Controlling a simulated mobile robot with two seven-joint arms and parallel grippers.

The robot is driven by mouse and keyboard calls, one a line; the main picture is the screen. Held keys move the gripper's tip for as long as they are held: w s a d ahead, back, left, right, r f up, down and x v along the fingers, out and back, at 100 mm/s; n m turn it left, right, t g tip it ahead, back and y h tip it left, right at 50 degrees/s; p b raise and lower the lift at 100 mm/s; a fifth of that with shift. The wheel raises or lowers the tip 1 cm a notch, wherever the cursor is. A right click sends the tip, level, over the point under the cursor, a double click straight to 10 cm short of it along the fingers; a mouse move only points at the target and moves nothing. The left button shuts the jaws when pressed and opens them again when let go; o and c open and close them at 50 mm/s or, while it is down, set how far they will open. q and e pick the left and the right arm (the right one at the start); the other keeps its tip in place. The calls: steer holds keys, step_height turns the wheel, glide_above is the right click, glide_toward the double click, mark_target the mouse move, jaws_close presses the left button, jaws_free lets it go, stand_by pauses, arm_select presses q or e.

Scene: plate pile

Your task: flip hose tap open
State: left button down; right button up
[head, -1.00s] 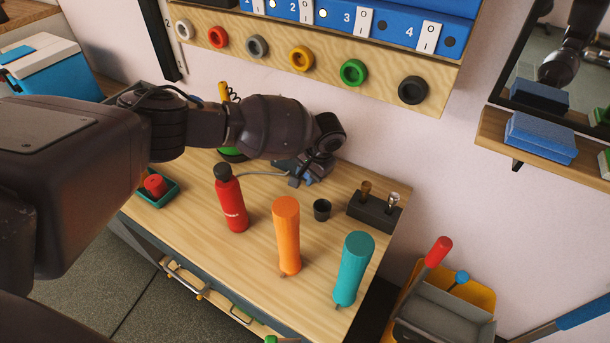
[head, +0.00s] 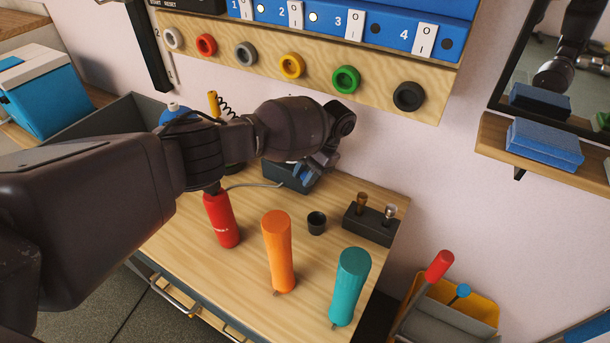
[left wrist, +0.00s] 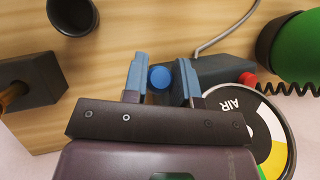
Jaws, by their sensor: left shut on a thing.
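My left gripper (head: 306,172) reaches to the back of the wooden table, over a dark box (head: 280,178) with a grey hose running from it. In the left wrist view, the gripper's two blue-grey fingers (left wrist: 159,80) stand close on either side of a round blue knob (left wrist: 160,77), which I take for the tap's handle. They are shut on it. The dark box (left wrist: 222,68) and the grey hose (left wrist: 226,30) lie just beyond and to the right. The tap's body below the knob is hidden, so I cannot tell how the tap is turned. My right gripper does not show.
On the table stand a red bottle (head: 222,220), an orange cylinder (head: 278,250), a teal cylinder (head: 349,288), a small black cup (head: 317,222) and a dark block (head: 371,224) with two pegs. An AIR gauge (left wrist: 240,118) sits close beside the gripper.

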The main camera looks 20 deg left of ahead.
arm_select(q)
steer(key=c, duration=0.9)
jaws_free()
